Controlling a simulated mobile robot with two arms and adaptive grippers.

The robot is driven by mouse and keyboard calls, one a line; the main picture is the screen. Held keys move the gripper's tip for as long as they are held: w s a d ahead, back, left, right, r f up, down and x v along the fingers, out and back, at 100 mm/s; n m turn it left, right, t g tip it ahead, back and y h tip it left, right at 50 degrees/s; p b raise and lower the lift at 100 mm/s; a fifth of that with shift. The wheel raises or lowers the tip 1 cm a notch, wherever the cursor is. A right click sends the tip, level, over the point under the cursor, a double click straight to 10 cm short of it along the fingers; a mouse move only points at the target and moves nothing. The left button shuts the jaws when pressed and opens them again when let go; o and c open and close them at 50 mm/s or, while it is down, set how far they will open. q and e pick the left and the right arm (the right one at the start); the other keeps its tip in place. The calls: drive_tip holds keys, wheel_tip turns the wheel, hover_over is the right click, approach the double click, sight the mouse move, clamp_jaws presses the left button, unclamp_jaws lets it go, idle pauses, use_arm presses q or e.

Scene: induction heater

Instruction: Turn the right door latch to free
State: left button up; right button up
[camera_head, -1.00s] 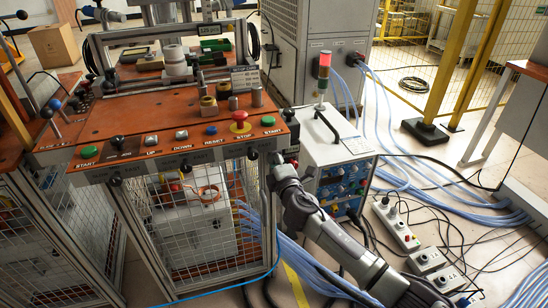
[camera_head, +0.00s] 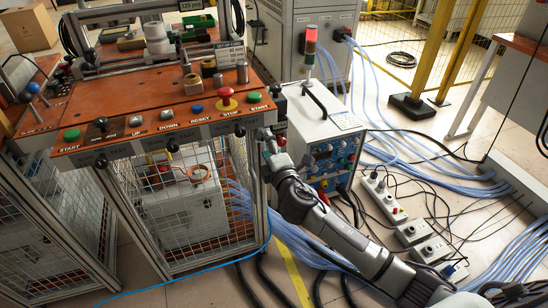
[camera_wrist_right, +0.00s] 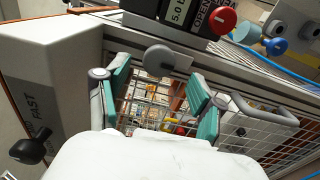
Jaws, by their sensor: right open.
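My right gripper (camera_head: 268,140) is at the right front corner of the workstation, just below its orange control panel (camera_head: 155,95). In the right wrist view it is open, with its two teal-padded fingers (camera_wrist_right: 158,90) apart. A grey rounded tab (camera_wrist_right: 162,60), which looks like the door latch, sits on the frame rail between and slightly beyond the fingertips. I cannot tell whether the fingers touch it. The wire mesh door (camera_wrist_right: 150,105) is behind the fingers; it also shows in the head view (camera_head: 190,215). A grey bar handle (camera_wrist_right: 265,112) is to the right. My left gripper is not in view.
A red knob (camera_wrist_right: 222,20) and a black knob (camera_wrist_right: 28,150) are near the right gripper. The panel carries several buttons, including a red stop button (camera_head: 226,99). A white power unit (camera_head: 325,130) stands close on the right; cables cover the floor beyond.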

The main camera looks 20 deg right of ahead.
drive_tip(key=s, duration=0.6)
drive_tip(key=shift+s, duration=0.4)
drive_tip(key=s+d+f+m+g+h, duration=0.15)
drive_tip(key=s+f+m+g, duration=0.3)
drive_tip(key=f, duration=0.75)
drive_tip(key=s+d+f+m+g, duration=0.2)
drive_tip(key=s+f+m+g, duration=0.3)
drive_tip(key=f, duration=0.7)
drive_tip(key=s+f+m+g, duration=0.3)
drive_tip(key=s+f, duration=0.9)
drive_tip(key=s, duration=0.1)
drive_tip(key=s+a+f+m+g+y, duration=0.1)
drive_tip(key=s+a+f+m+g, duration=0.15)
drive_tip(key=s, duration=0.35)
drive_tip(key=s+a+f+m+g+y, duration=0.1)
drive_tip(key=s+f, duration=0.3)
drive_tip(key=s, duration=0.2)
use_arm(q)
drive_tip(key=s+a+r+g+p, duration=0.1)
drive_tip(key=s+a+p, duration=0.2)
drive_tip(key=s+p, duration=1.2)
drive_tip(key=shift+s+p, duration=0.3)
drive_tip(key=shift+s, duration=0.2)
use_arm(e)
drive_tip(key=s+d+r+g, duration=0.1)
drive_tip(key=s+d, duration=0.2)
drive_tip(key=s, duration=1.3)
drive_tip(key=shift+r+h, duration=0.1)
drive_tip(key=shift+h, duration=0.15)
